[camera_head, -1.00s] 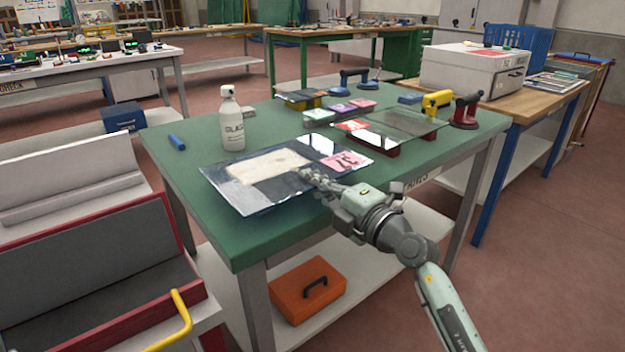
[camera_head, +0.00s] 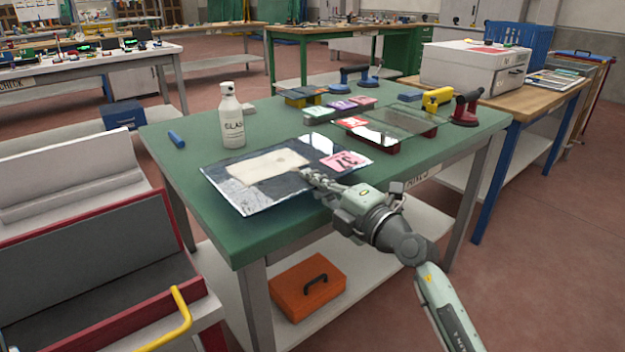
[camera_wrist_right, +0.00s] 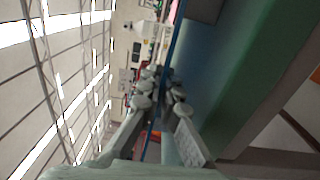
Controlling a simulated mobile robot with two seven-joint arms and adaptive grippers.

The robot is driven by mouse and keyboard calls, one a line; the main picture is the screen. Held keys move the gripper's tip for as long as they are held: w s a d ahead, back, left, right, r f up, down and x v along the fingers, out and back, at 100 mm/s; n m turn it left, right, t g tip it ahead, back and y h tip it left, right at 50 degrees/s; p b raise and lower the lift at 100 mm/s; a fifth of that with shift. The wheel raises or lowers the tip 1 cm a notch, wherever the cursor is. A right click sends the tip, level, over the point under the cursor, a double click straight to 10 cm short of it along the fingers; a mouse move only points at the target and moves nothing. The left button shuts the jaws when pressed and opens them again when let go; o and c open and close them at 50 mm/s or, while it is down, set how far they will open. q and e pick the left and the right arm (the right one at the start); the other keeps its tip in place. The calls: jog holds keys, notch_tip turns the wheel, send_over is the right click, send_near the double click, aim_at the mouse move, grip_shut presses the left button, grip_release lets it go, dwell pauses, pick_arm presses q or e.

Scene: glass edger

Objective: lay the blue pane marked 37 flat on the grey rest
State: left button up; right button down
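The blue pane marked 37 (camera_head: 290,187) is over the near left part of the green table, almost level, with its pink label (camera_head: 345,161) at the right end. A beige patch and dark areas show on or through it. I cannot make out the grey rest separately; it may be under the pane. My right gripper (camera_head: 308,176) is at the pane's near edge. In the right wrist view, the pane shows edge-on as a thin blue line (camera_wrist_right: 176,48) between the fingers (camera_wrist_right: 161,94), which are closed on it. Any gap below the pane is hard to judge. My left gripper is out of view.
Another glass pane (camera_head: 400,121) lies on red supports (camera_head: 412,140) at the right. Suction lifters and small coloured blocks stand at the back.

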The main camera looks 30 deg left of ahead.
jog(key=c, duration=1.6)
grip_release()
jog(key=shift+c, duration=0.2)
jog(key=shift+f, duration=0.25)
jog(key=v, duration=1.2)
jog(key=shift+r, duration=0.15)
